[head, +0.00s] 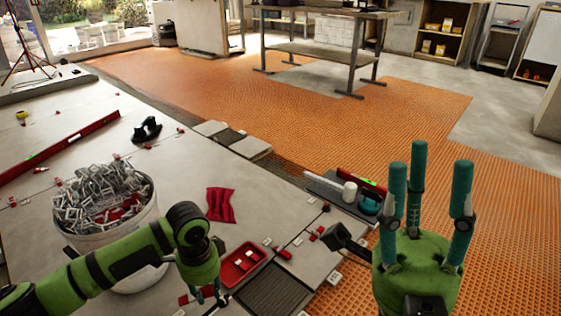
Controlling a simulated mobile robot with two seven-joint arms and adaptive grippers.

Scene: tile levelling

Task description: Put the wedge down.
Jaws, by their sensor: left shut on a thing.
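My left gripper (209,295) points down just left of a red tray (243,264), low over the tiles. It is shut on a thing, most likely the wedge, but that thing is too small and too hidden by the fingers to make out. A small red piece (183,299) shows just left of the fingers; I cannot tell whether it is held or on the floor. The red tray holds a few small pale and red pieces. My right gripper (428,172) is open and empty, its teal fingers spread and pointing up.
A white bucket (148,230) full of metal clips and red pieces stands behind my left arm. A red cloth (221,204) lies on the pale tiles. A black-headed tool (338,238) is beside my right gripper. Red wedges and clips (284,253) sit along the tile joints.

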